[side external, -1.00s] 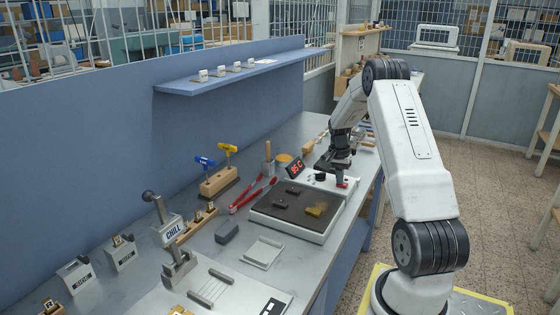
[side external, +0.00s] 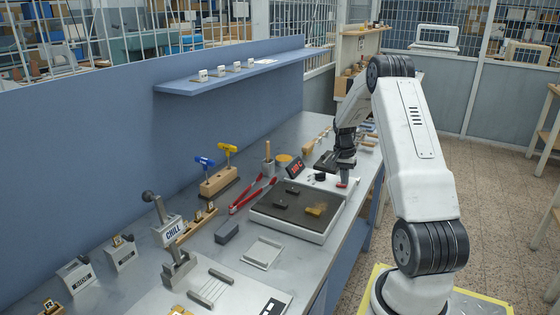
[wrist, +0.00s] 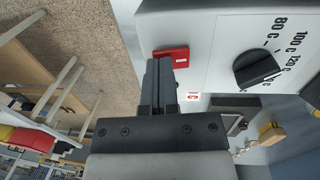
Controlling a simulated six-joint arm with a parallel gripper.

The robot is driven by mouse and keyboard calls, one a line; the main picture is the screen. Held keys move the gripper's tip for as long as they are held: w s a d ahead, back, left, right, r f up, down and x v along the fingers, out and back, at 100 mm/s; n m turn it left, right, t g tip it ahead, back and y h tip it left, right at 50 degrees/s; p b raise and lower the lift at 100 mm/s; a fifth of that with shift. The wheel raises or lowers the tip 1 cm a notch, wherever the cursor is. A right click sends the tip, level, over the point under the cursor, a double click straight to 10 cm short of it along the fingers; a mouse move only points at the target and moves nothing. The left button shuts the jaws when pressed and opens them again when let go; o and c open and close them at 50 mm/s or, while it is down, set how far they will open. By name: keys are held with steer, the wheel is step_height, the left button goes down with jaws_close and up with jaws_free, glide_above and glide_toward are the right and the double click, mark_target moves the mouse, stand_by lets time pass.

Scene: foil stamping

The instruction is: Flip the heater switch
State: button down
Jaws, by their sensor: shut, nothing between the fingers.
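The red heater switch (wrist: 171,55) sits near the edge of the white control panel (wrist: 205,30) in the wrist view. In the side external view the switch (side external: 341,184) shows just below my fingertips. My gripper (wrist: 160,65) is shut and empty, with its fingertips pointing at the panel and overlapping the switch's lower left part in the wrist view. I cannot tell whether they touch it. The black dial (wrist: 256,69) with temperature marks is to the right of the switch. The heater plate (side external: 265,204) lies in front of the panel, with a small display (side external: 295,168) behind its left corner.
Red tongs (side external: 247,198) lie left of the heater. A wooden block with blue and yellow handled tools (side external: 219,182) stands further left. A grey block (side external: 227,232) and a light tray (side external: 262,252) are nearer. The floor right of the bench is open.

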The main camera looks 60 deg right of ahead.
mark_target(339, 184)
step_height(339, 184, up, 14)
steer(key=w, duration=0.1)
steer(key=shift+w+f, duration=0.2)
steer(key=shift+w, duration=0.1)
steer(key=shift+d, duration=0.1)
stand_by(0.3)
